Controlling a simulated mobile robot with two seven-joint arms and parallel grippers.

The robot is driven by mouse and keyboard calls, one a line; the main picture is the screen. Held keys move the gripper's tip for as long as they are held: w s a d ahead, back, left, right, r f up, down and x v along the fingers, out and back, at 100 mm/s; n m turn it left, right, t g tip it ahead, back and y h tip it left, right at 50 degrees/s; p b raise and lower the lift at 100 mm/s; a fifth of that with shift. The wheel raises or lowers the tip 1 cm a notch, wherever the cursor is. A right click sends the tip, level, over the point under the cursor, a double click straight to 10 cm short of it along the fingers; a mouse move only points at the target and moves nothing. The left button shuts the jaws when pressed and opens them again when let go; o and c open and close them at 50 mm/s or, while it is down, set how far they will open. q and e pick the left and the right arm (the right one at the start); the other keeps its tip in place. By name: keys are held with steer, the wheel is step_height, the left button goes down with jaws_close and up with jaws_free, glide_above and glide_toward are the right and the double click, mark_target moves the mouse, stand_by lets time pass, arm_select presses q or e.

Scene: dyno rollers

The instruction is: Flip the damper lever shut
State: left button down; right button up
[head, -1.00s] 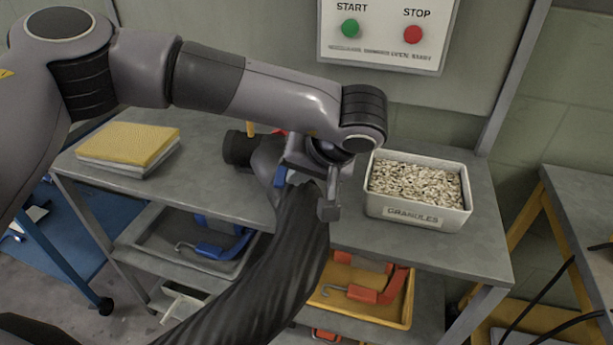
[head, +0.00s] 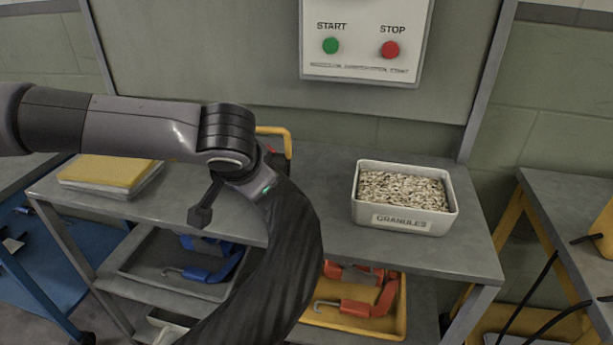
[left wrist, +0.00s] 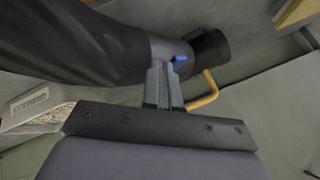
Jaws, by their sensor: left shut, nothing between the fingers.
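My left gripper (left wrist: 164,72) is shut and empty, its fingertips close to the grey collar of a dark hose in the left wrist view. A small blue tab (left wrist: 180,62) sits on the collar just beside the fingertips; I cannot tell whether they touch. A bent yellow handle (left wrist: 207,90) stands to the right of the fingers; a yellow handle (head: 274,133) also shows behind my wrist in the head view. Which of these is the damper lever is unclear. The ribbed dark hose (head: 268,275) curves downward; my wrist hides its upper end in the head view. My right gripper is out of view.
A tub of granules (head: 405,222) stands on the grey bench (head: 340,240), right of the hose. Yellow-topped sheets (head: 112,170) lie at left. A START/STOP panel (head: 360,60) hangs behind. Trays with blue and orange tools fill the lower shelf.

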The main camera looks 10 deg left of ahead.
arm_select(q)
steer(key=shift+w+a, duration=0.2)
steer(key=shift+a, duration=0.45)
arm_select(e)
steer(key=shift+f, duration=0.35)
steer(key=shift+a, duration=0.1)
